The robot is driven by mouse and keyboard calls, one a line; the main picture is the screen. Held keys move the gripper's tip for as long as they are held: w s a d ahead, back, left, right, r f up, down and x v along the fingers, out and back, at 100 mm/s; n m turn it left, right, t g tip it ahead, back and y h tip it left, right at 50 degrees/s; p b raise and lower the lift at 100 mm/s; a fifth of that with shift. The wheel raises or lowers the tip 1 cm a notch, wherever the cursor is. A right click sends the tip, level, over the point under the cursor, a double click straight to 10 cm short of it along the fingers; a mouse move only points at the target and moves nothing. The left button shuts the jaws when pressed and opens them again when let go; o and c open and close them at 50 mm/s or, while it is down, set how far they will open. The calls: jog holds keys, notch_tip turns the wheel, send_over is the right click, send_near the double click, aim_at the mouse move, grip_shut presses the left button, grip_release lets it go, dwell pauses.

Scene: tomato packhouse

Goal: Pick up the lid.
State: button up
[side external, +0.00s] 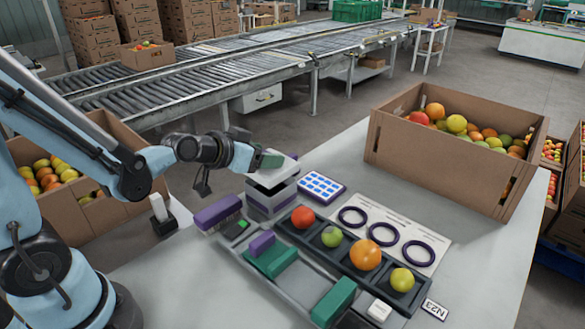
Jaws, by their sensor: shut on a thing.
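My gripper (268,161) is left of the table's centre, with a green pad showing at its tip. The fingers partly hide the lid's top, and I cannot tell whether there is a gap between lid and box.
A dark tray (327,256) holds several round fruits in front. Beside it lie a white card (423,228) with three rings and a blue-and-white grid (322,186). A purple block (217,212) is close left.

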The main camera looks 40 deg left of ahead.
jog(key=s+d+r, duration=0.5)
jog(key=d+r, duration=0.3)
jog(key=d, duration=0.2)
jog(key=s+a+f, duration=0.1)
jog(key=s+a, duration=0.2)
jog(key=a, duration=0.4)
jog(key=shift+f, duration=0.1)
jog(key=w+d+r, duration=0.1)
jog(key=w+d, duration=0.1)
jog(key=d, duration=0.5)
jog(key=shift+w+d+r, duration=0.2)
jog(key=shift+w+r, duration=0.15)
jog(key=shift+r, duration=0.05)
jog(key=w+a+f, duration=0.1)
jog(key=a+f, duration=0.1)
jog(key=a, duration=0.1)
jog(key=w+a+f, duration=0.2)
jog(key=a, duration=0.2)
jog(key=w+a+f, duration=0.2)
jog(key=a+f, duration=0.1)
jog(key=shift+w+a, duration=0.15)
jog(key=shift+a, duration=0.05)
jog(key=shift+f, duration=1.85)
